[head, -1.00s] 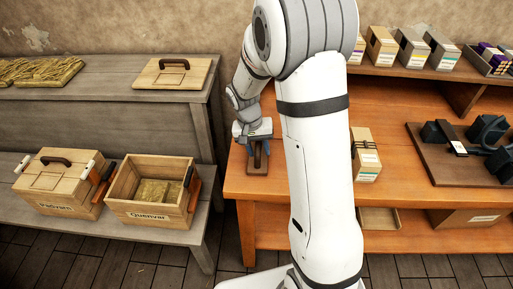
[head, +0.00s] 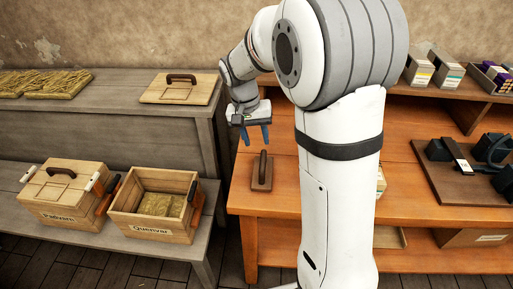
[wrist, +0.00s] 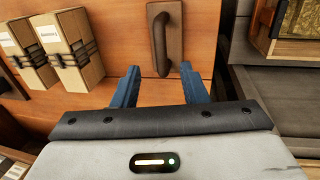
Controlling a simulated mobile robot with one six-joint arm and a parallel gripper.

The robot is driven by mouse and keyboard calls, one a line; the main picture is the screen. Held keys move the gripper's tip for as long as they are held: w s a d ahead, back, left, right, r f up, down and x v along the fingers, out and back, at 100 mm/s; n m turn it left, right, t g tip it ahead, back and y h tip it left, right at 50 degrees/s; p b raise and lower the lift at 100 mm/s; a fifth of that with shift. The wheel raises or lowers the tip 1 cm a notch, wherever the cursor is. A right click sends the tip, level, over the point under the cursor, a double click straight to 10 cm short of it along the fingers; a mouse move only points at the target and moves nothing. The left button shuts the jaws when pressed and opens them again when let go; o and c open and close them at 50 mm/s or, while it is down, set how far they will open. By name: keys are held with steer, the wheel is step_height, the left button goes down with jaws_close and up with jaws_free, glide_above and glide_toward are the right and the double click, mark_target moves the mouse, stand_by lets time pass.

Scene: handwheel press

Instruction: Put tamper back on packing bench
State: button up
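The tamper (head: 262,175), a brown flat block with a dark upright handle, stands on the left end of the orange wooden bench (head: 285,205). It also shows in the wrist view (wrist: 176,40), just beyond the fingertips. My gripper (head: 257,141) is above the tamper and apart from it. Its blue fingers are spread with nothing between them, as the wrist view also shows (wrist: 160,80).
A grey bench stands to the left, with a gap between. Its lower shelf holds a lidded wooden box (head: 66,195) and an open box (head: 157,203). A lid with a handle (head: 180,88) lies on top. My arm hides the orange bench's middle.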

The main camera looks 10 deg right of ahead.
steer(key=s+d+r+n+t+y, duration=0.1)
steer(key=s+r, duration=0.1)
steer(key=s, duration=0.8)
steer(key=s+r+n+t+y, duration=0.1)
steer(key=s+r+n+t, duration=0.1)
steer(key=s, duration=0.9)
steer(key=shift+d+r+n, duration=0.3)
steer(key=shift+d+r, duration=0.1)
steer(key=shift+r, duration=0.1)
